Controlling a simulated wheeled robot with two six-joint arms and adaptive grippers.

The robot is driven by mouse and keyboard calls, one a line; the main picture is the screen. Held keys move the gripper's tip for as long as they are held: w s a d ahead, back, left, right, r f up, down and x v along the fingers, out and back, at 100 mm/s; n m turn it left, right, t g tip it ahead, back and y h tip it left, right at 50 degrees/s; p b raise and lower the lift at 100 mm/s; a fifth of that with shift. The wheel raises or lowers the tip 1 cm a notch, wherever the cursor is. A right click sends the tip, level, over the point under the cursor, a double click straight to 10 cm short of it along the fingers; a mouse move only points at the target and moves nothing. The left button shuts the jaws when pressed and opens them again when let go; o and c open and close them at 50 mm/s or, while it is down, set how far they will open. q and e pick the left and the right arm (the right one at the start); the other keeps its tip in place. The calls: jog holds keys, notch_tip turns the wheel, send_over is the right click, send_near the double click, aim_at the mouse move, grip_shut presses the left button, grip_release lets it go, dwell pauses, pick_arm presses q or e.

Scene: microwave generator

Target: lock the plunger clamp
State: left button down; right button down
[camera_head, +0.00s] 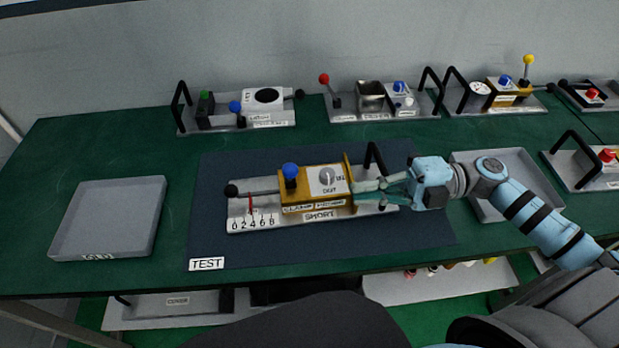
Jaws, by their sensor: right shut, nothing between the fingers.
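A test module (240,225) with a metal base plate lies on the dark mat (330,252) marked TEST. It bears a yellow block (295,190) with a blue ball-topped lever (290,170) standing upright and a light dial plate (328,180). A plunger rod with a black knob (231,191) sticks out to the left, above a 0–8 scale with a red pointer (250,203). I cannot tell which part is the clamp's lock. My right gripper (356,194) is shut and empty at the block's right end, in front of the black handle (375,158). My left gripper is not in view.
An empty grey tray (108,250) stands at the left and another tray (533,168) lies behind my right arm. Several modules with handles and knobs, such as one with a red-knobbed lever (324,79), line the back. The green table (180,165) is clear between mat and left tray.

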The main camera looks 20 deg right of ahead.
aim_at(290, 175)
jog(key=w+a+f, duration=0.1)
jog(key=w+a, duration=0.5)
jog(key=a, duration=0.2)
jog(key=shift+p, duration=0.3)
jog(key=shift+w+r+m+p, duration=0.25)
jog(key=shift+w+m+p, duration=0.05)
jog(key=shift+p, duration=0.15)
